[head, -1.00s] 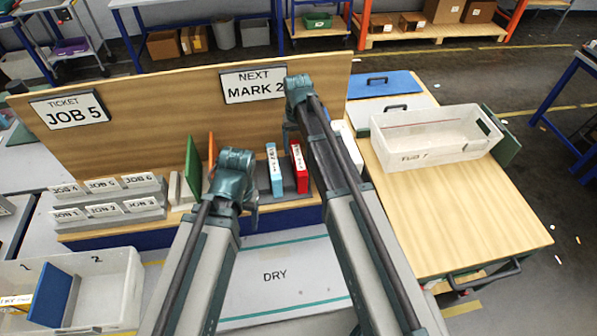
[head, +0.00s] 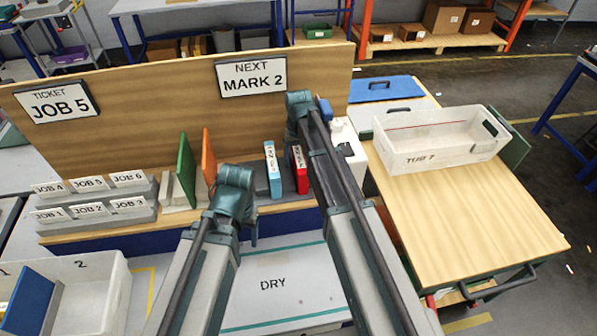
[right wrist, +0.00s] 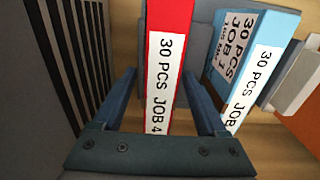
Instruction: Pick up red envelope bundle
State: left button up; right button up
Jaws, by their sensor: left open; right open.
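The red envelope bundle (head: 300,170) stands upright in a rack on the bench, beside a blue bundle (head: 273,168). In the right wrist view the red bundle (right wrist: 182,20) has a white band reading "30 PCS JOB 4". My right gripper (right wrist: 162,80) is open, with one finger on each side of the red bundle and visible gaps to both. In the head view my right arm (head: 303,108) reaches over beside the bundle and hides its own fingers. My left gripper (head: 250,228) is open and apart from the bundles, its fingers mostly hidden.
The blue bundle (right wrist: 255,50) is right of the red one in the wrist view. Green (head: 186,165) and orange (head: 209,155) dividers stand left of the bundles. A sign board (head: 160,95) rises behind. A white tote (head: 440,140) sits on the right table. The DRY mat (head: 275,300) is clear.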

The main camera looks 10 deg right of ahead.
jog(key=shift+f, duration=0.7)
jog(key=shift+r, duration=0.1)
grip_shut()
